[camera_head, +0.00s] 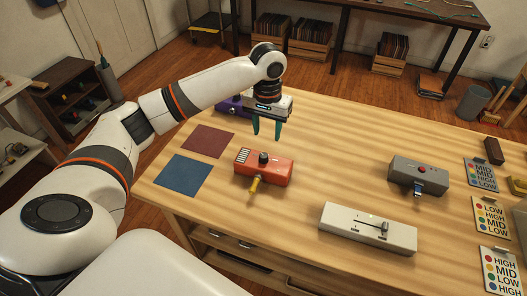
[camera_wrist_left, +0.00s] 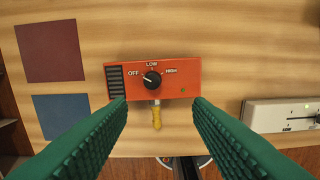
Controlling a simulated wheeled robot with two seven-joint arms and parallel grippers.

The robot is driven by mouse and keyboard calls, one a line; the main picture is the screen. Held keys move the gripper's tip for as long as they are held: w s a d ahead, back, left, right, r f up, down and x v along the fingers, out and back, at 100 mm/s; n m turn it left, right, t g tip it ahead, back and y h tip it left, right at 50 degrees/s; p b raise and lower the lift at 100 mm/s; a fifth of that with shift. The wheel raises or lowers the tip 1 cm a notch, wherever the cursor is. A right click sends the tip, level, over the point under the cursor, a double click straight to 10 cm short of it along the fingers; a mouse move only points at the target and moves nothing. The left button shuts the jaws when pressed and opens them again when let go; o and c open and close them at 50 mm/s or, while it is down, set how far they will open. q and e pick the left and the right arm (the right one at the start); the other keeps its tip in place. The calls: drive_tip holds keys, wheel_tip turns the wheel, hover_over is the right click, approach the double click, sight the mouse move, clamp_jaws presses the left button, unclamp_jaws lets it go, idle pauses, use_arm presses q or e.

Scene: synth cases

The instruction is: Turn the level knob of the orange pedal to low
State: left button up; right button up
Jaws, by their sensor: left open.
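The orange pedal (camera_head: 275,172) lies on the wooden table, and it also shows in the left wrist view (camera_wrist_left: 185,92). Its black level knob (camera_head: 263,157) stands on top. In the left wrist view the knob (camera_wrist_left: 152,79) has OFF, LOW and HIGH printed around it, and its light mark points up-left towards OFF. A yellow plug (camera_wrist_left: 157,118) sticks out of the pedal's near side. My left gripper (camera_head: 266,132) points down above and just behind the pedal. Its green fingers are open and empty, apart from the knob. My right gripper is not in view.
A purple device (camera_head: 232,105) stands behind my left gripper. A maroon mat (camera_head: 208,141) and a blue mat (camera_head: 183,175) lie left. A white slider box (camera_head: 345,222) and a grey pedal (camera_head: 425,177) stand right, with label cards (camera_head: 490,216) beyond. Table between is clear.

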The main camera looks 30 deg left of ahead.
sight(264, 155)
use_arm(q)
drive_tip(key=shift+n, duration=0.3)
drive_tip(key=f, duration=0.3)
drive_tip(key=a+f, duration=0.1)
drive_tip(key=f, duration=0.6)
drive_tip(key=shift+w+a+f, duration=0.15)
drive_tip(key=shift+w+f, duration=0.05)
drive_tip(key=c, duration=1)
drive_tip(key=shift+r+m+p, duration=0.15)
drive_tip(key=shift+m+p, duration=0.25)
drive_tip(key=shift+p, duration=0.4)
drive_tip(key=m+p, duration=0.3)
drive_tip(key=p, duration=0.2)
drive_tip(key=shift+r+m, duration=0.15)
drive_tip(key=shift+m, duration=0.25)
drive_tip(key=m+p, duration=0.2)
drive_tip(key=m, duration=0.1)
drive_tip(key=shift+f+m+p, duration=0.15)
drive_tip(key=shift+m+p, duration=0.35)
drive_tip(key=shift+m, duration=0.55)
drive_tip(key=shift+f+m+p, duration=0.1)
drive_tip(key=shift+m+p, duration=0.4)
drive_tip(key=shift+m, duration=0.55)
